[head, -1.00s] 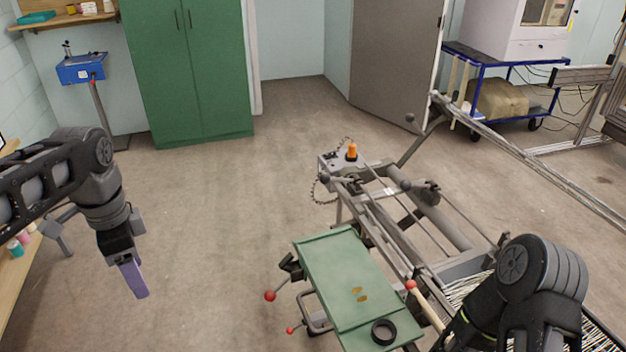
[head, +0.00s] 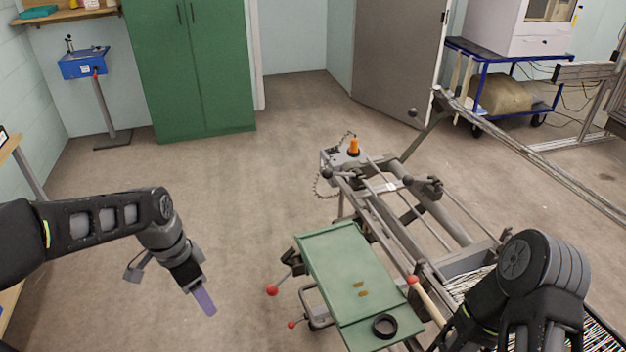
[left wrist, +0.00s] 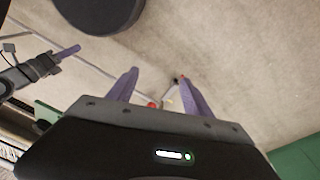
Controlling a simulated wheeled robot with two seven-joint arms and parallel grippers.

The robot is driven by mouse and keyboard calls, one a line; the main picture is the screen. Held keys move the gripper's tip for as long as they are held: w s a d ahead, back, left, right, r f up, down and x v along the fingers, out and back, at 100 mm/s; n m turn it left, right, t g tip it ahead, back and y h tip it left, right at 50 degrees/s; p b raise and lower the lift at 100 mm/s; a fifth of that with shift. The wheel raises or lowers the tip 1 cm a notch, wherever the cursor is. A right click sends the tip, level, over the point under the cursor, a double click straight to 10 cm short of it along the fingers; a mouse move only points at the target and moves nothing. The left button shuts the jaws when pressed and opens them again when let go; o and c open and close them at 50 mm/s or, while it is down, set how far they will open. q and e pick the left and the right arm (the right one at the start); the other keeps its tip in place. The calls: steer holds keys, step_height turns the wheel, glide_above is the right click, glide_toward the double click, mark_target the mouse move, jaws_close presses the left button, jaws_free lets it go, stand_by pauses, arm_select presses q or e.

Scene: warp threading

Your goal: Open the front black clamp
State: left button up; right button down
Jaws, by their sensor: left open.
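My left gripper (head: 205,300) points down over bare floor, left of the green tray, with purple fingers. In the left wrist view its two fingers (left wrist: 158,76) stand apart with nothing held between them. A black clamp (head: 291,260) with a red-ball lever (head: 272,290) sits at the tray's left edge, apart from my left gripper and to its right. I cannot tell for sure that this is the front black clamp. My right arm (head: 540,270) is at the lower right and its gripper is cut off there. A purple-tipped gripper, likely my right one (left wrist: 66,51), shows in the left wrist view.
The green tray (head: 335,255) carries a black ring (head: 384,326) and small brass pieces. The grey metal loom frame (head: 440,215) with rods and black knobs stretches behind it. A green cabinet (head: 190,70) stands at the back. The floor between is clear.

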arm_select(q)
steer(key=s+d+f+n+h, duration=0.25)
steer(key=d+f, duration=0.65)
steer(key=f, duration=0.5)
steer(key=s+d+f+n, duration=0.4)
steer(key=s+f, duration=0.3)
steer(key=s+d+f+n, duration=0.4)
steer(key=s+f, duration=0.2)
steer(key=s, duration=0.2)
steer(key=shift+s+d+f+n, duration=0.25)
steer(key=shift+s+f+n, duration=0.05)
steer(key=shift+f+n, duration=0.05)
steer(key=shift+c, duration=0.2)
